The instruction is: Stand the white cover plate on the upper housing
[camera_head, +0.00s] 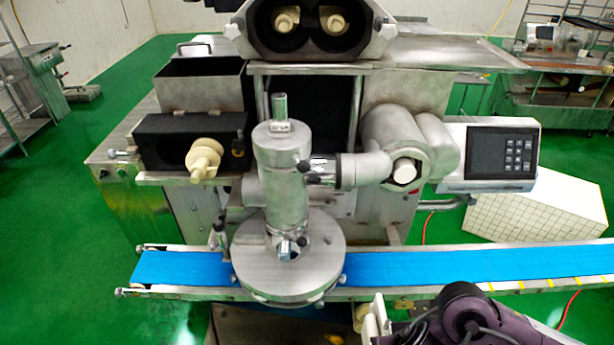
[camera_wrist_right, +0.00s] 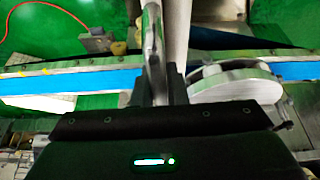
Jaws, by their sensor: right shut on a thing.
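The upper housing (camera_head: 318,30) is the grey metal block at the top of the head view, with two dark round openings and a cream nozzle in each. My right gripper (camera_wrist_right: 158,88) is shut on a pale, thin plate (camera_wrist_right: 153,45), seen nearly edge-on between the fingers in the right wrist view. I take it for the white cover plate; a white edge (camera_head: 378,314) also shows at the bottom of the head view, beside my dark wrist. The gripper is low, in front of the conveyor and well below the housing. Its face is hidden. My left gripper is out of view.
A blue conveyor belt (camera_head: 430,266) crosses in front of the machine. A metal cylinder (camera_head: 281,180) on a round disc (camera_head: 287,262) stands over it. A control panel (camera_head: 500,153) juts out at the right. Green floor (camera_head: 60,225) is clear at the left.

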